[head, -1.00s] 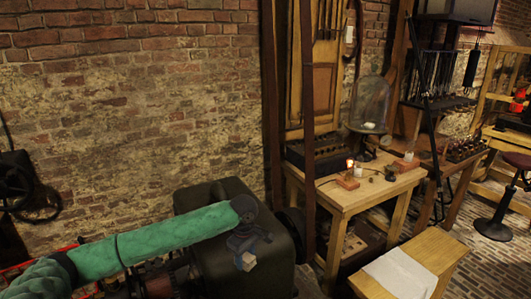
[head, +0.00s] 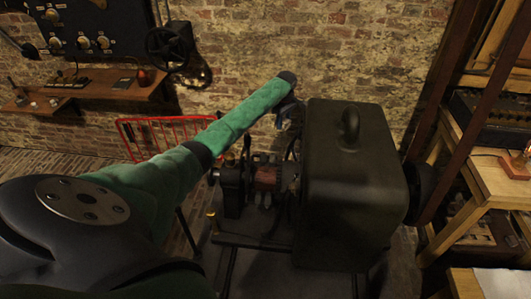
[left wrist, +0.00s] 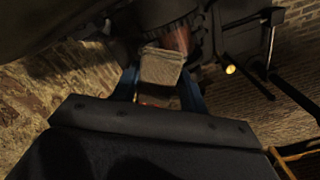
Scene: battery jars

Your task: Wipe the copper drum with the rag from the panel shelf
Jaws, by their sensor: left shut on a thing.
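The copper drum (head: 266,178) sits in the dark machine, left of its big box-shaped housing (head: 355,190). My left arm reaches over the machine, and the left gripper (head: 286,118) is beyond the drum in the head view, close to the housing's upper left edge. In the left wrist view, its blue fingers (left wrist: 158,85) are shut on a folded grey-beige rag (left wrist: 160,68). A copper-brown part of the drum (left wrist: 176,38) shows just past the rag; I cannot tell whether they touch. In the head view the rag is not clear. My right gripper is not in view.
The wooden panel shelf (head: 92,97) is on the brick wall at the left, under a dark control panel (head: 85,30). A red rail (head: 135,137) stands behind the machine. A wooden table (head: 475,205) and leaning dark posts are at the right.

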